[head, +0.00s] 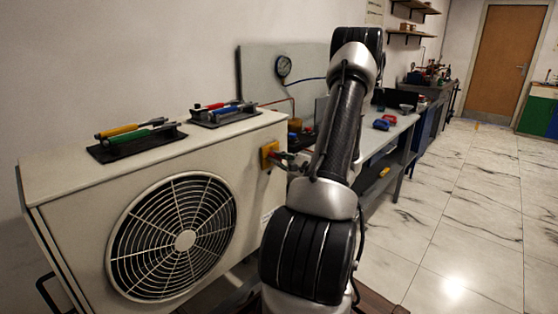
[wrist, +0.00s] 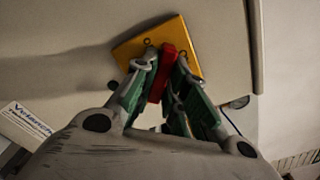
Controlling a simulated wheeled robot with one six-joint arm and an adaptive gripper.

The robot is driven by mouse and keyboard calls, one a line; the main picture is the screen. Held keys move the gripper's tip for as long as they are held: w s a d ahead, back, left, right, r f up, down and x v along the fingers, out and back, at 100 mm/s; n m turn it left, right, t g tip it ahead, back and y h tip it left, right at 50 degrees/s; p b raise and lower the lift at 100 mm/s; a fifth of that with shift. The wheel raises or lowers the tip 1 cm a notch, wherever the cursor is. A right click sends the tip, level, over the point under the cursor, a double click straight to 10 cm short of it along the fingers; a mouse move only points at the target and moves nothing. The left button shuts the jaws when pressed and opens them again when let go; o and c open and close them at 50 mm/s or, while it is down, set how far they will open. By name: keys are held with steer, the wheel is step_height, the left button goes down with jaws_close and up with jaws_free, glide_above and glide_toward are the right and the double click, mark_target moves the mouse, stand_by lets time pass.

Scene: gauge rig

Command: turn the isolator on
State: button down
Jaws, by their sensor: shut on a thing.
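The isolator is a yellow plate (wrist: 186,42) with a red handle (wrist: 160,76), fixed to the side of the white outdoor unit. In the wrist view the handle stands tilted across the plate, between the fingertips. In the head view the yellow plate (head: 269,154) shows at the unit's right end, with the handle mostly hidden. My gripper (wrist: 163,68) is shut on the red handle, its green-padded fingers on either side of it. In the head view my gripper (head: 284,158) is small and partly hidden by my arm.
The outdoor unit (head: 75,200) has a fan grille and two dark trays of tools on top. A pressure gauge (head: 283,66) is on a panel behind. A workbench (head: 385,137) runs along the wall at right. The tiled floor at right is clear.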

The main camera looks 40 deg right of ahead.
steer(key=m, duration=0.4)
steer(key=shift+m, duration=0.3)
steer(key=m, duration=0.4)
steer(key=shift+f+m, duration=0.1)
steer(key=shift+m, duration=0.3)
steer(key=c, duration=1.4)
jaws_free()
steer(key=shift+c, duration=0.2)
steer(key=s, duration=1.2)
steer(key=shift+d, duration=0.45)
